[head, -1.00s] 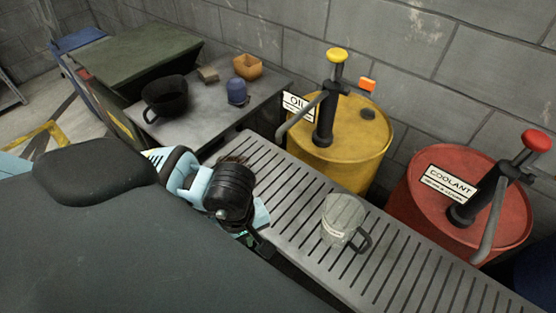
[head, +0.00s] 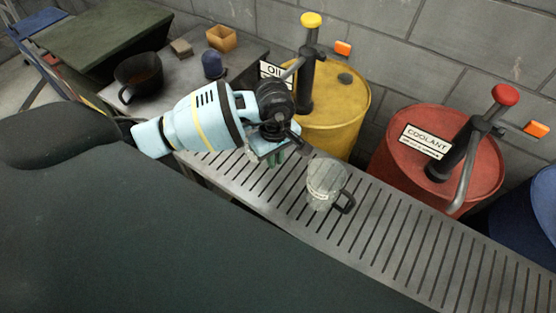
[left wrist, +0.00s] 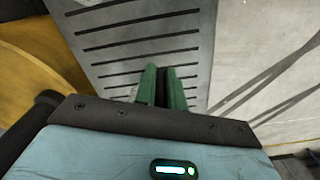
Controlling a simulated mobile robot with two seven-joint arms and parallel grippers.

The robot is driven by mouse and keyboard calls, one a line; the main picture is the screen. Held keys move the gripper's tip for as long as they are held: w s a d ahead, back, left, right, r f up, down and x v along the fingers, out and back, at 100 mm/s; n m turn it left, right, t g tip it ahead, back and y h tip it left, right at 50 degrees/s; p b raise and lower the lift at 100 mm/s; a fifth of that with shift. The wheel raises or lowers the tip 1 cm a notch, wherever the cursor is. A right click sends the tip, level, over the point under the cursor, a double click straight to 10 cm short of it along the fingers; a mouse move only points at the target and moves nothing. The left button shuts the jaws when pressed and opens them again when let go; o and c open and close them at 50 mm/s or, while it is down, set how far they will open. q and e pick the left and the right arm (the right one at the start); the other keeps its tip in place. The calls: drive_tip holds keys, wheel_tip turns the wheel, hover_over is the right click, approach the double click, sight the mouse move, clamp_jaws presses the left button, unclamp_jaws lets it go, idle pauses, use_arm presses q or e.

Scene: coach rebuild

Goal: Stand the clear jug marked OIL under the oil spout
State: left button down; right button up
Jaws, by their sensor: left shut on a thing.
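The yellow oil drum (head: 345,112) carries a black pump (head: 306,88) with a yellow knob and an OIL sign (head: 272,70). The lower end of its spout (head: 292,69) is hidden behind my left arm. My left gripper (head: 277,160) is over the slatted bench in front of the drum. Its green fingers (left wrist: 162,88) are shut on a dark strip, like a handle. A pale, see-through patch beside them (head: 253,155) looks like part of a clear jug; its marking is hidden. Another clear jug (head: 323,180) stands upright on the slats to the right, label unreadable. My right gripper is not in view.
The slatted bench (head: 385,225) is bare to the right. Behind it stands a red COOLANT drum (head: 400,165) with its own pump, and a blue drum (head: 540,215). A black pot (head: 140,75), blue can (head: 212,65) and orange cup (head: 221,38) stand on the table behind.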

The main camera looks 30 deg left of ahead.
use_arm(q)
drive_tip(key=shift+w+f, duration=0.35)
drive_tip(key=shift+f, duration=0.55)
drive_tip(key=shift+w+f, duration=0.35)
drive_tip(key=shift+f, duration=0.5)
drive_tip(key=shift+f, duration=0.15)
drive_tip(key=c, duration=1.5)
unclamp_jaws()
wheel_tip(320, 180, up, 12)
drive_tip(key=shift+r+p, duration=0.15)
drive_tip(key=shift+p, duration=0.2)
